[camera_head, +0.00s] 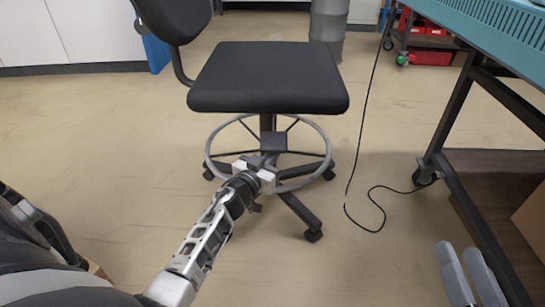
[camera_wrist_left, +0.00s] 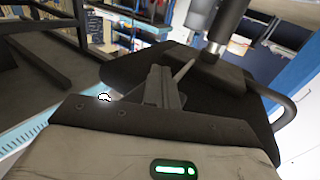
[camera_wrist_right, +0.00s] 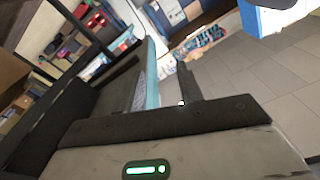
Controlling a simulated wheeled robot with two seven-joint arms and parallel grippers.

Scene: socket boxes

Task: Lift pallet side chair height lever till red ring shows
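The black chair (camera_head: 268,78) stands on casters at the middle of the head view. Its dark seat underside (camera_wrist_left: 125,68) and silver gas post (camera_wrist_left: 213,47) show in the left wrist view. The thin height lever (camera_wrist_left: 184,72) runs from beside the post to my left gripper (camera_wrist_left: 163,82), whose fingers are close together and appear shut on its outer end. In the head view my left gripper (camera_head: 256,174) is low, below the seat's front edge. No red ring can be made out. My right gripper (camera_head: 467,272) is open and empty, at the lower right; it also shows in the right wrist view (camera_wrist_right: 160,78).
A teal-topped table (camera_head: 490,25) with dark legs stands at the right. A black cable (camera_head: 362,190) lies on the floor between the chair and table. The chair's grey foot ring (camera_head: 325,150) surrounds its base. Floor left of the chair is clear.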

